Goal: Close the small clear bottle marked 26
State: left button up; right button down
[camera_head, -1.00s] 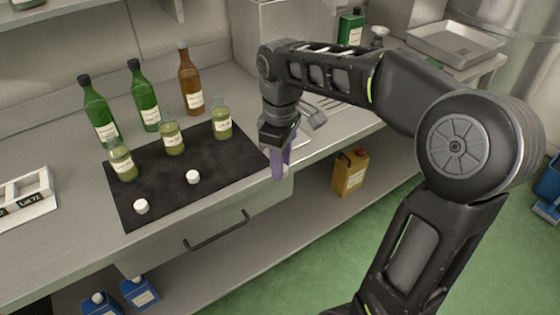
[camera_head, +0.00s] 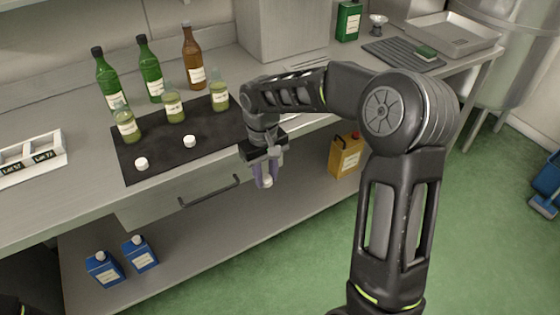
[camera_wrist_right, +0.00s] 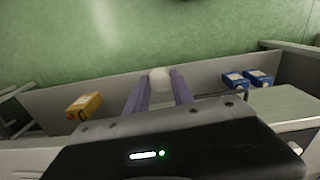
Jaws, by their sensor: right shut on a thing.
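Three small clear bottles of yellow-green oil stand upright on a dark mat (camera_head: 150,165): left (camera_head: 127,128), middle (camera_head: 174,110) and right (camera_head: 219,98). Their label numbers are too small to read, so I cannot tell which is 26. Two white caps lie on the mat's front part, one at left (camera_head: 141,164) and one near the middle (camera_head: 189,142). My right gripper (camera_head: 265,182) points down in front of the counter edge, shut on a third white cap (camera_wrist_right: 160,78) between its purple fingertips. My left gripper is out of view.
Two green bottles (camera_head: 150,75) and a brown bottle (camera_head: 192,65) stand behind the mat. A white lot-marked holder (camera_head: 30,160) lies at left. A drawer handle (camera_head: 208,192) juts out below the counter. Blue jugs (camera_head: 140,253) and a yellow jug (camera_head: 345,155) stand on the lower shelf.

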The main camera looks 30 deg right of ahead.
jog(key=s+a+f, duration=0.1)
jog(key=a+f, duration=0.8)
jog(key=f, duration=0.5)
jog(key=shift+s+f, duration=0.2)
jog(key=shift+s, duration=0.05)
